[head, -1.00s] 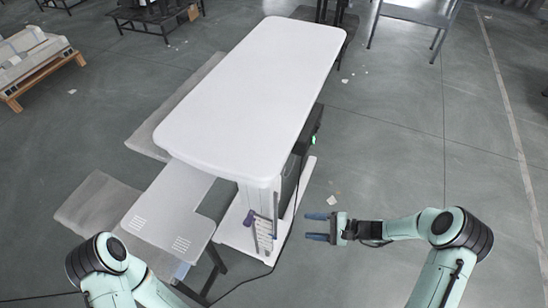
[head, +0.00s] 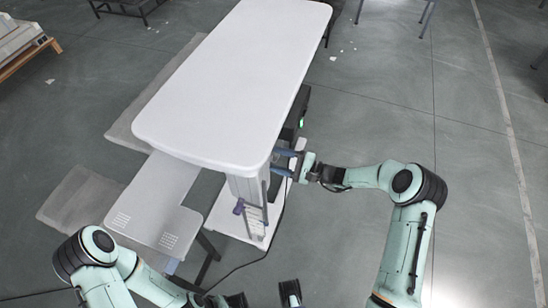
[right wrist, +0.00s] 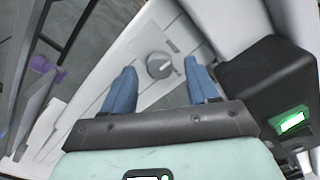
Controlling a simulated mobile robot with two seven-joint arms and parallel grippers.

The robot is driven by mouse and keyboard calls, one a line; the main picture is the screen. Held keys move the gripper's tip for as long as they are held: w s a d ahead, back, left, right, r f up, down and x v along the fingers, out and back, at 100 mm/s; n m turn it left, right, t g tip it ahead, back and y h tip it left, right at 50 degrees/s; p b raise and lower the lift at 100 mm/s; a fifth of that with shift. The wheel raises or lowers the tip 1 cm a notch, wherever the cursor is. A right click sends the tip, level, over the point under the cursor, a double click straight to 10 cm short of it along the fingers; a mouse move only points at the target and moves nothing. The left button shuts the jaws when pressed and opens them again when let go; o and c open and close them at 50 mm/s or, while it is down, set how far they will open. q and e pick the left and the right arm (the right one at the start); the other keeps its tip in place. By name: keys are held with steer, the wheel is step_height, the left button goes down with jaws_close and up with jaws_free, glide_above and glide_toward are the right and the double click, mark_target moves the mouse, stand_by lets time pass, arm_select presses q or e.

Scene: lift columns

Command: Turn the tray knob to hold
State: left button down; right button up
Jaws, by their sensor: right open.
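A round grey knob (right wrist: 159,66) sits on a pale panel (right wrist: 130,45) in the right wrist view, with small labels beside it too small to read. I cannot tell which setting it points to. My right gripper (right wrist: 160,72) is open, its two blue fingers on either side of the knob in that view; no contact is clear. In the head view my right gripper (head: 278,161) is at the near right corner of the white tabletop (head: 230,85), and the knob is hidden there.
A black box with a green light (head: 300,118) is under the tabletop's right side; it is close to my right gripper in the wrist view (right wrist: 275,90). A purple handle (head: 239,207) and a dark cable are near the column. Floor to the right is clear.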

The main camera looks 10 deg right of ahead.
steer(key=shift+x, duration=1.1)
steer(key=c, duration=1)
steer(key=shift+c, duration=0.2)
